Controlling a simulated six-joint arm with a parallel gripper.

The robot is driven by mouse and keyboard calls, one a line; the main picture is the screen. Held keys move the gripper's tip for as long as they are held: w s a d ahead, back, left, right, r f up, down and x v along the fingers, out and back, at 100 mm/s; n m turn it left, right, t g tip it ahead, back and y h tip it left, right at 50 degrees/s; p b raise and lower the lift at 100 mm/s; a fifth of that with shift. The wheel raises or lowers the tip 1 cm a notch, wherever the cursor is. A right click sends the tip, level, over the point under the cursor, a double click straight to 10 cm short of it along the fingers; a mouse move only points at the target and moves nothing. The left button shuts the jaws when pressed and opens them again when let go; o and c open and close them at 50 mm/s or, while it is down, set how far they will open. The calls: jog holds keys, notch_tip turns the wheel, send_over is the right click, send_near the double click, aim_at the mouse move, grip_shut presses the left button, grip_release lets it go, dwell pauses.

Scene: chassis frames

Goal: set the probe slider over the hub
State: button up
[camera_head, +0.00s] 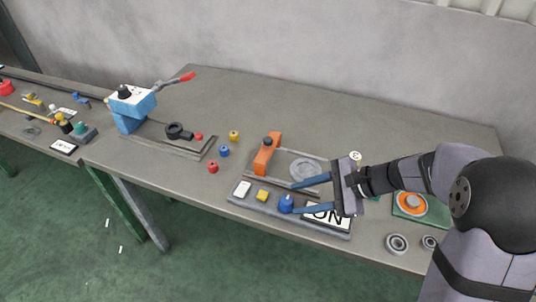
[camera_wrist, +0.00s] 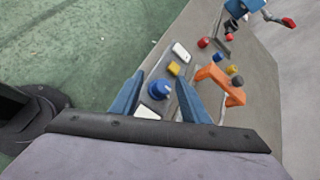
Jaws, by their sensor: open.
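The probe slider looks to be the orange bridge with a dark knob (camera_head: 267,155), standing across the left part of a flat fixture with rails. It also shows in the wrist view (camera_wrist: 218,84). The hub looks to be the round grey disc (camera_head: 303,169) on that fixture, to the right of the orange bridge and apart from it. In the wrist view the disc is not visible. My gripper (camera_head: 293,199) is open. Its blue fingers lie on either side of a blue knob (camera_head: 286,204) in both views; I cannot tell how far above it they are.
The control panel (camera_head: 237,201) in front of the fixture carries a white switch (camera_head: 242,188), a yellow button (camera_head: 262,196) and an ON sign (camera_head: 325,214). Bearing rings (camera_head: 397,243) lie at the front right. A blue clamp (camera_head: 132,107) and several small coloured pieces stand left.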

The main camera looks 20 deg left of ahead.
aim_at(268, 139)
jog(key=w+a+m+y+b, duration=0.1)
jog(key=w+a, duration=0.1)
jog(key=w+a+f+m+t+y+b, duration=0.1)
jog(key=w+a, duration=0.1)
jog(key=w+a+f+m+y+b, duration=0.1)
jog(key=w, duration=0.1)
jog(key=shift+w+a+f+m+t, duration=0.15)
jog(key=shift+w+a+m+t, duration=0.15)
jog(key=shift+w+a, duration=0.1)
jog(key=w+a+m+t+y+b, duration=0.1)
jog(key=w, duration=0.1)
jog(key=w+a+m+t+y+b, duration=0.1)
jog(key=w+m, duration=0.1)
jog(key=w, duration=0.1)
jog(key=w+a+m+t+y+b, duration=0.1)
jog(key=w+m+b, duration=0.1)
jog(key=w, duration=0.1)
jog(key=shift+w+a+y, duration=0.2)
jog(key=shift+a+y, duration=0.05)
jog(key=shift+y, duration=0.15)
jog(key=shift+w+a+r+m+t, duration=0.1)
jog(key=shift+w+r+m+t, duration=0.2)
jog(key=shift+w+t, duration=0.15)
jog(key=shift+p+x, duration=0.8)
jog(key=shift+x, duration=2.85)
jog(key=shift+r, duration=0.1)
grip_shut()
